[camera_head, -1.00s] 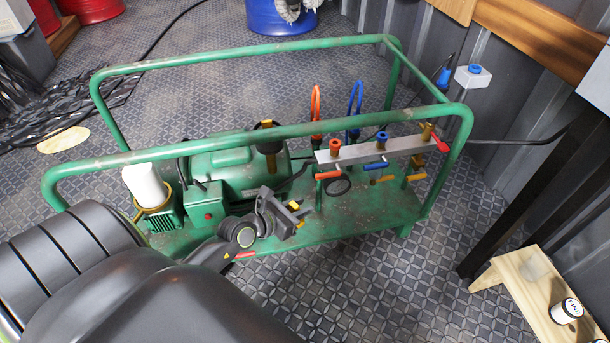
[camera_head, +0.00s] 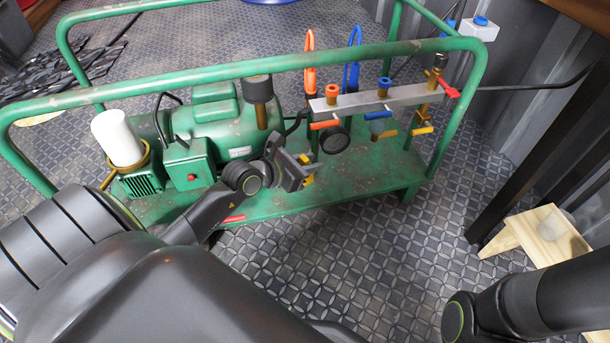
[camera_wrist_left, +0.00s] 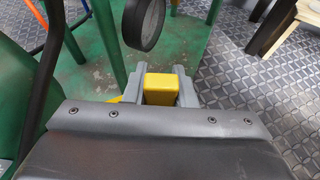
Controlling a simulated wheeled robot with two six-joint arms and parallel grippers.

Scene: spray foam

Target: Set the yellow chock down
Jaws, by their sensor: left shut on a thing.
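The yellow chock (camera_wrist_left: 160,89) is between the two grey fingers of my left gripper (camera_wrist_left: 161,86) in the left wrist view. In the head view, the left gripper (camera_head: 306,170) is shut on it at the front of the green cart, and only small yellow parts of the chock (camera_head: 308,180) show. The gripper is over the green deck (camera_head: 345,188), near its front edge. I cannot tell whether the chock touches the deck. My right arm comes in at the lower right of the head view, but its gripper is out of view.
A round black gauge (camera_head: 334,139) hangs close beyond the left gripper, below a grey valve manifold (camera_head: 365,101). A green motor (camera_head: 213,125) and a white cylinder (camera_head: 117,138) stand to the left. A wooden stool (camera_head: 540,236) is at right.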

